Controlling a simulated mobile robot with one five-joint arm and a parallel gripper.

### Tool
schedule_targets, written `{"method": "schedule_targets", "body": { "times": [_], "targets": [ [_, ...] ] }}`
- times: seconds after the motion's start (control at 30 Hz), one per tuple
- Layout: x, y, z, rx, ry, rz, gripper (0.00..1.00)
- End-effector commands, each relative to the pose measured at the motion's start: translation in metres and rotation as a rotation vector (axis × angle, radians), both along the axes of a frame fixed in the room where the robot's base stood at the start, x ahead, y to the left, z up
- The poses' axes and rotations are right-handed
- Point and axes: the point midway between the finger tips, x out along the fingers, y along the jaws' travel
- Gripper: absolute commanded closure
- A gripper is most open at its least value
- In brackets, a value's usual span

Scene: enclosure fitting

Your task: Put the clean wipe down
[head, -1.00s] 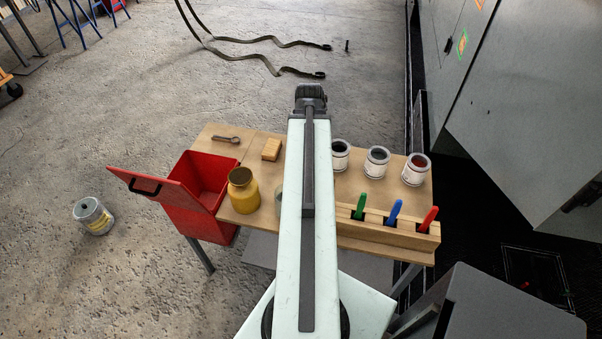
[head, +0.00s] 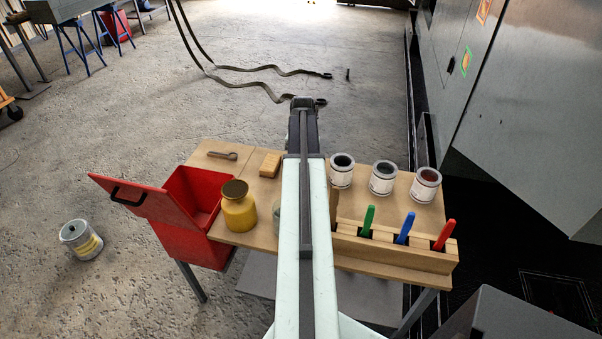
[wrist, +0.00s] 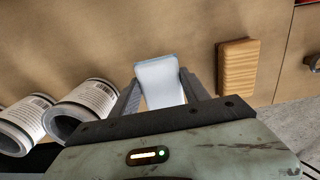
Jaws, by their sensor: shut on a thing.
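In the wrist view my gripper (wrist: 160,84) is shut on a folded, pale bluish-white wipe (wrist: 160,82). The wipe sticks out a little past the dark fingers, with the wooden table (wrist: 150,30) behind it. The gap between wipe and table cannot be judged. In the head view my arm runs over the middle of the table (head: 270,222), and its dark end lies past the table's far edge in the picture. The wipe and fingertips are hidden there.
A wooden block (head: 270,163), a wrench-like tool (head: 222,155) and a yellow jar (head: 238,205) stand left of my arm. Several paint cans (head: 383,178) and a rack (head: 395,250) with coloured handles stand right. An open red bin (head: 190,215) adjoins the left edge.

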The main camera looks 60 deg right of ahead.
Motion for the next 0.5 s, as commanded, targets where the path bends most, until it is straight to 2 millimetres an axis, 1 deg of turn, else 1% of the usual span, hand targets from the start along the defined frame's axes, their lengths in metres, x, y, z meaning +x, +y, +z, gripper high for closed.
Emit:
{"method": "schedule_targets", "body": {
  "times": [0.03, 0.23, 0.3, 0.4, 0.5],
  "targets": [
    [0.005, -0.007, -0.001, 0.0, 0.0, 0.0, 0.91],
    [0.007, -0.01, -0.001, 0.0, 0.0, 0.0, 0.91],
    [0.012, -0.017, -0.002, 0.0, 0.0, 0.0, 0.91],
    [0.011, -0.015, -0.026, 0.0, 0.0, 0.0, 0.91],
    [0.01, -0.015, -0.041, 0.0, 0.0, 0.0, 0.91]
  ]
}}
